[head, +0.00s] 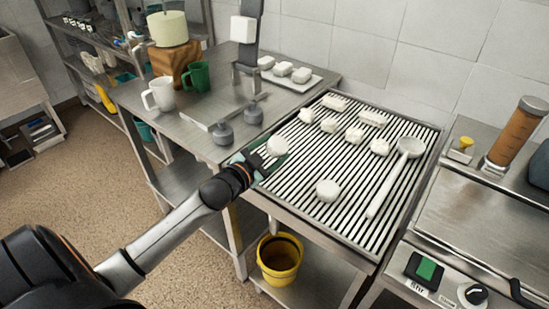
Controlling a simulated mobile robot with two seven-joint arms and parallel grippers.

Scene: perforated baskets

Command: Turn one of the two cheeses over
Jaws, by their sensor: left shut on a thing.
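A round white cheese (277,145) is at the left edge of the slatted draining table (300,206). My left gripper (270,156) reaches in from the lower left and is shut on this cheese. Its fingers partly hide the cheese's lower side, and I cannot tell whether the cheese touches the slats. A second round white cheese (327,190) lies on the slats to the right and nearer the front, apart from the gripper. My right gripper is not in view.
A white ladle (385,186) lies on the slats at the right. Several smaller white pieces (355,135) lie toward the back. The left steel table holds a white mug (159,94), a green mug (197,77) and weights (222,132). A yellow bucket (280,262) stands below.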

